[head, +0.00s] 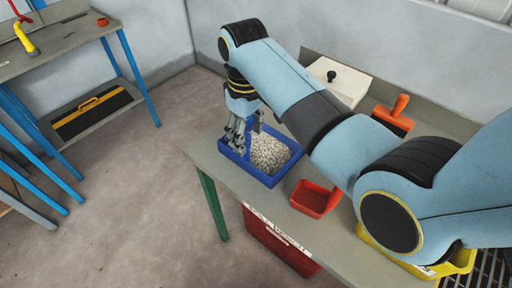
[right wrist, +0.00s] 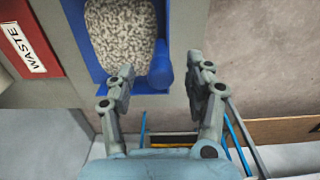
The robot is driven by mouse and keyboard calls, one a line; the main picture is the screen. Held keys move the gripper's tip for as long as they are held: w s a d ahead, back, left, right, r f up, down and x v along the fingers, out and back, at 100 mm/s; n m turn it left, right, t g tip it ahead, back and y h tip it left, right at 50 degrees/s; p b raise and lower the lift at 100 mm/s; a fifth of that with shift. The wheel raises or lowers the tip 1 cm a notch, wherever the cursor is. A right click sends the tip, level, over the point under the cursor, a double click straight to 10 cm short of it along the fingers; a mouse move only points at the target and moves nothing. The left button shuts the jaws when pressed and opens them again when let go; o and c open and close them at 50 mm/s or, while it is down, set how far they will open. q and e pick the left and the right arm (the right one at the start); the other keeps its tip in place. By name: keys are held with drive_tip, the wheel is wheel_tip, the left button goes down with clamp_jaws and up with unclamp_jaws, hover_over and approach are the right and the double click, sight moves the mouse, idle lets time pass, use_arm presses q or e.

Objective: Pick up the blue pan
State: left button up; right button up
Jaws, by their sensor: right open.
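The blue pan (head: 248,174) sits at the table's far left corner and holds pale speckled granules (head: 268,154). My right gripper (head: 238,143) points down at the pan's left end. In the right wrist view the right gripper (right wrist: 163,80) is open, with nothing between its fingers but a rounded blue part (right wrist: 160,66) at the pan's corner. One finger overlaps the blue pan (right wrist: 98,58) in that view; the other shows against the floor past its side. I cannot tell whether the fingers touch the pan. My left gripper is not in view.
A red tray (head: 314,199) stands beside the pan on the grey table (head: 215,166). A white box (head: 338,82), an orange-handled tool (head: 394,115) and a yellow container (head: 455,264) lie farther along. A red waste bin (head: 275,241) is at the table's front.

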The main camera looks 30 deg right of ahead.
drive_tip(key=shift+f, duration=0.55)
drive_tip(key=shift+w+f, duration=0.2)
drive_tip(key=shift+f, duration=0.05)
wheel_tip(320, 180, down, 5)
drive_tip(key=shift+w+a+r, duration=0.15)
drive_tip(key=shift+f, duration=0.2)
drive_tip(key=c, duration=1)
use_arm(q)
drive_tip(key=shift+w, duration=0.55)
use_arm(e)
clamp_jaws()
